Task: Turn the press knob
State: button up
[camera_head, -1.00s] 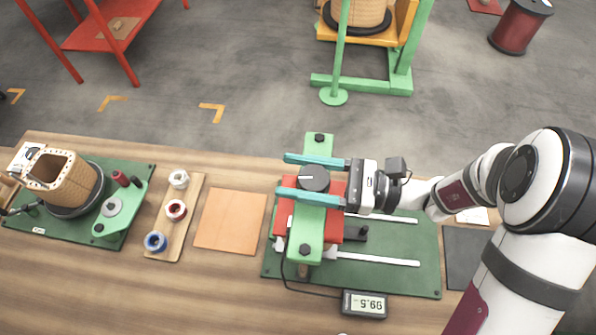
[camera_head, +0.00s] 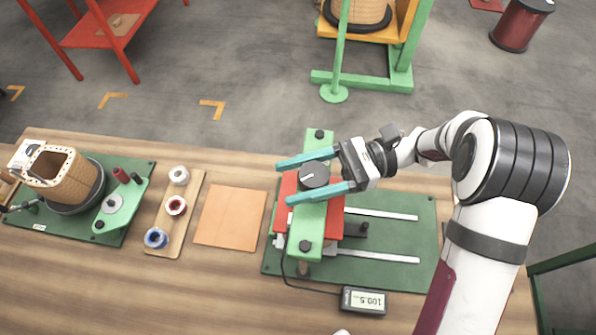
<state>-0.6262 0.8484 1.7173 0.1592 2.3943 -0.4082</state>
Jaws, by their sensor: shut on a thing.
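The black press knob (camera_head: 314,175) sits on top of the green crossbar (camera_head: 311,225) of the press, over a red block (camera_head: 286,218). A white mark shows on the knob's top, tilted from the picture's horizontal. My gripper (camera_head: 284,182) reaches in from the right with its two teal fingers on either side of the knob, shut on it. The fingers are slanted, their tips lower to the left and extending past the knob. Part of the knob's sides is hidden by the fingers. A small display (camera_head: 364,301) in front of the press reads about 100.5.
The press stands on a green base plate (camera_head: 400,272) with two light rails. Bare wooden table lies in front.

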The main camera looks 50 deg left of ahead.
jog(key=shift+d+n+g+h, duration=0.2)
jog(key=shift+n+g+h, duration=0.3)
jog(key=shift+n+h, duration=1)
jog(key=shift+h, duration=0.4)
jog(key=o, duration=1.4)
jog(key=shift+c, duration=0.2)
jog(key=shift+m, duration=0.3)
